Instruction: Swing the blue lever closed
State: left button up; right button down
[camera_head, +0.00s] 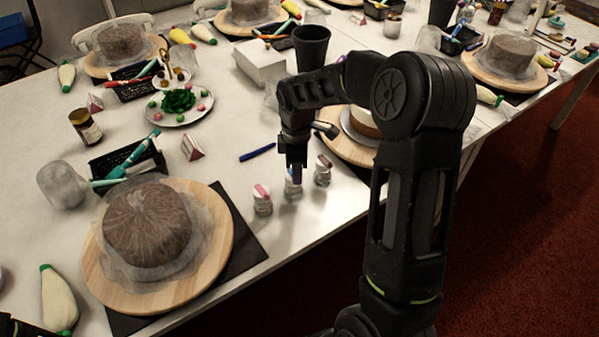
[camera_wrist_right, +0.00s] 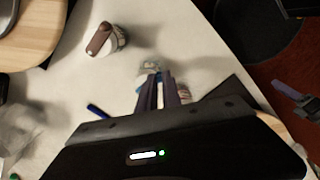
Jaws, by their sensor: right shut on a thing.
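Several small clear jars with coloured levers stand near the table's front edge. The middle one, with the blue lever (camera_head: 292,187), is under my right gripper (camera_head: 292,170). My right gripper points down and its fingers are shut on the blue lever, hiding most of it. In the right wrist view the fingers (camera_wrist_right: 161,88) are close together, with blue between them and the jar (camera_wrist_right: 149,68) just past their tips.
A jar with a pink lever (camera_head: 262,199) stands close on the left and one with a brown-red lever (camera_head: 322,171) close on the right. A blue pen (camera_head: 257,152) lies behind. A wrapped cake (camera_head: 151,222) on a wooden turntable (camera_head: 215,262) stands at the left.

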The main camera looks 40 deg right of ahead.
jog(key=c, duration=1.5)
grip_release()
notch_tip(320, 180, up, 8)
jog(key=shift+f+b, duration=0.1)
jog(key=shift+b, duration=0.35)
jog(key=shift+s, duration=0.1)
